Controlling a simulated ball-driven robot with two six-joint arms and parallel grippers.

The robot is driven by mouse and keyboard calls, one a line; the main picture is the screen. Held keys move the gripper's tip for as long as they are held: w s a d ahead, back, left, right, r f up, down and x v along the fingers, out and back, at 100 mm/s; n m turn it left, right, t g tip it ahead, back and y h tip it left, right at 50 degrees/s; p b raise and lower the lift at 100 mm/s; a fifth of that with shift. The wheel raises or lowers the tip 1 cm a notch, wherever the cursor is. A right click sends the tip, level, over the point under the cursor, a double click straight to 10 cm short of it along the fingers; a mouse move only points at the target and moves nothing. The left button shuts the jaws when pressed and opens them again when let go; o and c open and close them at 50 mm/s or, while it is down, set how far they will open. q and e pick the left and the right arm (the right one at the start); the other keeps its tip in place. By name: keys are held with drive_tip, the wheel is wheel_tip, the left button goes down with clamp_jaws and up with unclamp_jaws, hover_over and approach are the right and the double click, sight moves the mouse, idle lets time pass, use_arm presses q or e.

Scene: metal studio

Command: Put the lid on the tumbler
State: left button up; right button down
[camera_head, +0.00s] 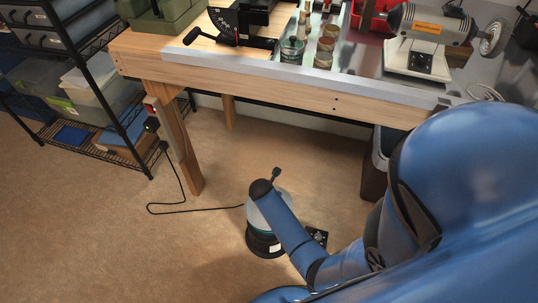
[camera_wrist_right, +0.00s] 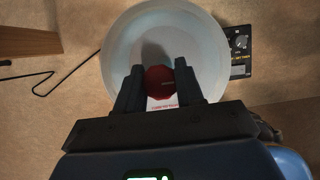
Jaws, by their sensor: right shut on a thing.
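In the right wrist view my right gripper (camera_wrist_right: 159,88) is shut on a red knob (camera_wrist_right: 160,78). Under it is a wide, pale, round surface (camera_wrist_right: 125,45), with red print just below the knob. The lid and the tumbler's bowl cannot be told apart there. Whether the lid is seated cannot be told. My left gripper is not in view.
A dark box with a dial (camera_wrist_right: 239,45) lies beside the tumbler. A black cord (camera_head: 180,211) runs across the carpet. The workbench (camera_head: 290,90) stands behind, its leg (camera_head: 185,155) to the left. A wire shelf (camera_head: 85,150) is farther left. Carpet is free in front.

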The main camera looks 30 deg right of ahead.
wheel_tip(320, 180, down, 2)
drive_tip(key=shift+w+f+b, duration=0.1)
drive_tip(key=shift+f+b, duration=0.1)
drive_tip(key=shift+b, duration=0.1)
drive_tip(key=c, duration=0.7)
unclamp_jaws()
